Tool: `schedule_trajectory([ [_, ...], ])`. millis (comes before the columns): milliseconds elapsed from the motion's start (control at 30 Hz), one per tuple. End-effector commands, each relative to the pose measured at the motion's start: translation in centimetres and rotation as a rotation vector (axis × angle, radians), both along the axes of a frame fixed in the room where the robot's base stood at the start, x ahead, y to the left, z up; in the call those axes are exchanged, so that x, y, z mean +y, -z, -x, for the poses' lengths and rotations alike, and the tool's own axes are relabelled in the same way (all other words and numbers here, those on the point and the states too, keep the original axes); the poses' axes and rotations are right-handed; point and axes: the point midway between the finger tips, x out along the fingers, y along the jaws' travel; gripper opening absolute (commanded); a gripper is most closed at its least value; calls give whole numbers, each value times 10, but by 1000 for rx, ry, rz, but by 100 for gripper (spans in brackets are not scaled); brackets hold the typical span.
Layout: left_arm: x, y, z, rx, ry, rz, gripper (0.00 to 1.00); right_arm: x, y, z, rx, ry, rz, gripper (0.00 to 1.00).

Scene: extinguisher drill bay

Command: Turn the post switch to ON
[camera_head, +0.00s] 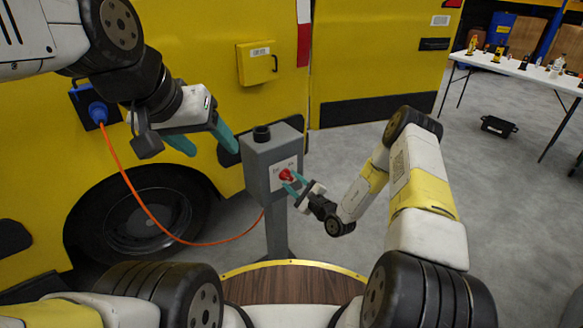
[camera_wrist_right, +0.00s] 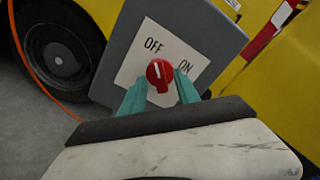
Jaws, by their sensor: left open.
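The post switch is a grey box (camera_head: 259,153) on a post beside the yellow vehicle. Its red knob (camera_head: 287,175) sits on a white plate. In the right wrist view the plate (camera_wrist_right: 134,66) reads OFF and ON, and the white mark on the knob (camera_wrist_right: 160,75) points towards OFF. My right gripper (camera_head: 295,183) is at the knob, with one teal finger on each side of it. I cannot tell whether the fingers press on it. My left gripper (camera_head: 210,147) is open and empty, up and left of the box.
An orange cable (camera_head: 148,208) runs from a blue plug (camera_head: 98,112) on the vehicle to the post. A round wooden-topped surface (camera_head: 290,283) lies in front of the post. A white table (camera_head: 520,68) with small items stands at the far right.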

Motion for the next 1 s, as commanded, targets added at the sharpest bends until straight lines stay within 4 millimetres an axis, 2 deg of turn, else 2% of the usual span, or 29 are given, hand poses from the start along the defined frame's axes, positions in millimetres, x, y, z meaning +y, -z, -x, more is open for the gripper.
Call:
schedule_trajectory([
  [333,0,0,0,0,0,0,63,4,0,-5,0,0,0,38],
  [533,0,0,0,0,0,0,63,3,0,-4,0,0,0,0],
  [1000,0,0,0,0,0,0,63,2,0,-4,34,1,-47,0],
])
